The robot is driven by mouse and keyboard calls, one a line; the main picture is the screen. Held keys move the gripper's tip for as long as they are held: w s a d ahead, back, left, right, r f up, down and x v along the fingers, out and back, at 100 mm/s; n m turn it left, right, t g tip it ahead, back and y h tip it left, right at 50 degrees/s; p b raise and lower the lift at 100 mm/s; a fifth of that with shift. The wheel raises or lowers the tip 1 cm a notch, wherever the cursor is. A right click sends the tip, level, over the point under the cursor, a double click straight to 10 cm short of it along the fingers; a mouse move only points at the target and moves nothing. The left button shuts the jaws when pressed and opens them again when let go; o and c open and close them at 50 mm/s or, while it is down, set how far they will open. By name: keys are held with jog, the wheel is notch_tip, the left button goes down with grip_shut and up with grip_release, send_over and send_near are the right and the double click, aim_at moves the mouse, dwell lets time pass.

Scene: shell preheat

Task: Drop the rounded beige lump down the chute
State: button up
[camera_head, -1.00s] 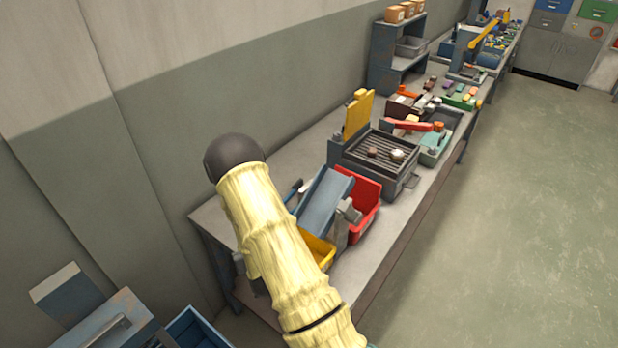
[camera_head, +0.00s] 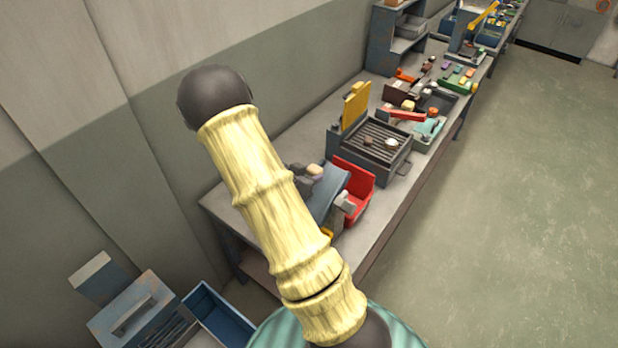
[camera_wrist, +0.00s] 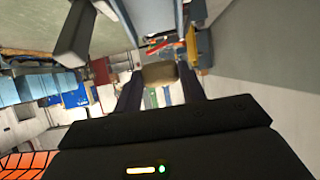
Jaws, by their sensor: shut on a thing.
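My gripper (camera_wrist: 160,80) is shut on the rounded beige lump (camera_wrist: 159,71), which sits between the two dark fingertips in the wrist view. In the head view the lump (camera_head: 315,169) shows as a small pale shape beside the upper end of the slanted blue-grey chute (camera_head: 328,192). My gripper (camera_head: 303,171) is partly hidden there behind my pale, ridged arm. The lump appears held above the chute's upper end; the exact gap cannot be told. The arm also covers part of the chute's left side.
A red bin (camera_head: 359,189) stands right of the chute, and a sliver of a yellow bin (camera_head: 328,233) shows below it. A grill box (camera_head: 376,150) with a raised yellow plate (camera_head: 356,108) stands behind, with small lumps on it. The bench's right edge is clear.

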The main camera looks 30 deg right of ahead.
notch_tip(320, 180, down, 3)
jog(key=shift+r+b, duration=0.1)
jog(key=shift+b, duration=0.2)
jog(key=shift+s, duration=0.1)
notch_tip(320, 180, down, 9)
jog(key=b, duration=0.7)
jog(key=o, duration=1.1)
